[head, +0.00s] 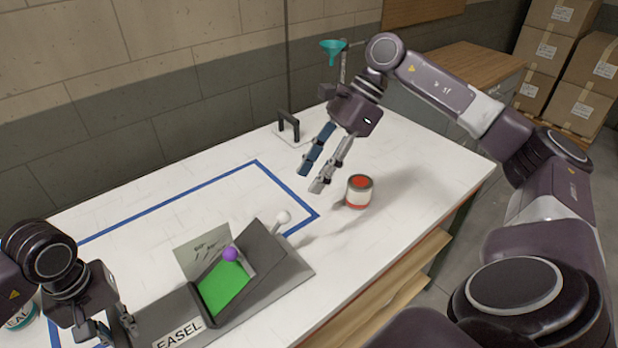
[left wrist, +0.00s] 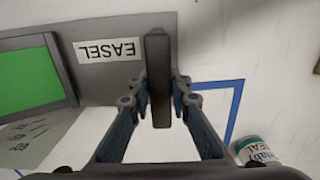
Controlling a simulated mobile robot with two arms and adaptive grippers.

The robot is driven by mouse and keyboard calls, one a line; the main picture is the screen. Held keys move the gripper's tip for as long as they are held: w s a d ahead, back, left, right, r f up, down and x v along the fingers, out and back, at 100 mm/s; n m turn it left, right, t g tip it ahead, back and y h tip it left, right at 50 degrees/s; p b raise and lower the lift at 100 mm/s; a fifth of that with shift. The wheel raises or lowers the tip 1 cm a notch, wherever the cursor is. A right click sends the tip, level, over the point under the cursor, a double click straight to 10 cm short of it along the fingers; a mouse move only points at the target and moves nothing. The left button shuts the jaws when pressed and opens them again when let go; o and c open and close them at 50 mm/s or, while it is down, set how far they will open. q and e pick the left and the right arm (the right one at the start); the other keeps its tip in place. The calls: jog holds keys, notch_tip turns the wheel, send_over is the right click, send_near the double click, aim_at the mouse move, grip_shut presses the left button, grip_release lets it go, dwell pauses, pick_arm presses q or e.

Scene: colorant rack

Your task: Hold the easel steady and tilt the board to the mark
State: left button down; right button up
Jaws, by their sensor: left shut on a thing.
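The grey easel (head: 300,272), labelled EASEL, stands at the table's front; it also shows in the left wrist view (left wrist: 105,75). Its board has a green face (head: 226,288) and lies tilted in the frame. A purple ball (head: 230,254) sits at the green face's upper edge, and a white ball knob (head: 283,216) stands out behind. A pale card with dark marks (head: 200,252) rises at the far side. My left gripper (head: 128,322) is shut on the easel's dark bar (left wrist: 157,75). My right gripper (head: 311,177) is open and empty, above the table behind the easel.
A red and white can (head: 359,192) stands right of the easel. A black handle (head: 288,124) on a pale plate and a teal funnel (head: 333,48) on a stand are at the back. A labelled can (left wrist: 262,151) stands near my left gripper.

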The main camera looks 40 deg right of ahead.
pick_arm(q)
jog(key=c, duration=1.7)
grip_release()
notch_tip(320, 180, up, 12)
jog(key=shift+d, duration=0.1)
